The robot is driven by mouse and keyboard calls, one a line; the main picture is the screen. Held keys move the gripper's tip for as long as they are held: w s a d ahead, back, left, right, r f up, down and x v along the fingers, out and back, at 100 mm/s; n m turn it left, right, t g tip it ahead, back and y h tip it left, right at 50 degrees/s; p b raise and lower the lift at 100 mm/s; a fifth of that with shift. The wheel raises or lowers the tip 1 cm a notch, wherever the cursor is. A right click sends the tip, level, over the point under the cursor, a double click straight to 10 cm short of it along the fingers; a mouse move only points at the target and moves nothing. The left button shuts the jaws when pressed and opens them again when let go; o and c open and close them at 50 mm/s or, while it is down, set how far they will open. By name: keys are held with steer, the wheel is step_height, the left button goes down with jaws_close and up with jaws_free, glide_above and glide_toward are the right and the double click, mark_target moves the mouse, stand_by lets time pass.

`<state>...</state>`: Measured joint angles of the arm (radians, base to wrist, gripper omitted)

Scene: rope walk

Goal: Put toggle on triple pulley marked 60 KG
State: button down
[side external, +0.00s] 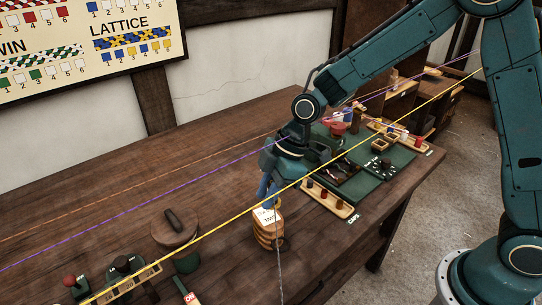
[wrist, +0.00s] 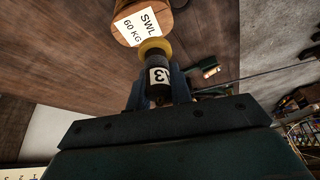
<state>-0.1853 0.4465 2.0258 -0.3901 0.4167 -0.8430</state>
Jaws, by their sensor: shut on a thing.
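The wooden triple pulley (side external: 269,233) stands on the brown table below my gripper (side external: 268,193). In the wrist view its white label (wrist: 138,24) reads SWL 60 KG; in the side view the label is too small to read surely. My gripper, also in the wrist view (wrist: 158,93), is shut on a dark cylindrical toggle (wrist: 158,78) with a white tag bearing a 3. A yellow rounded end (wrist: 155,47) shows beyond the tag, right by the pulley's labelled face. I cannot tell whether they touch. In the side view my fingers mostly hide the toggle.
A yellow line (side external: 213,221) and a purple line (side external: 160,202) stretch across the table; the yellow one passes close to my gripper in the picture. Green trays (side external: 372,163) with small parts lie behind right.

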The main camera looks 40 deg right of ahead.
steer(key=shift+f, duration=2.1)
steer(key=shift+f, duration=0.15)
steer(key=c, duration=1.3)
jaws_free()
steer(key=shift+o, duration=0.2)
steer(key=v, duration=1.2)
steer(key=shift+s+r, duration=0.1)
steer(key=shift+r, duration=0.15)
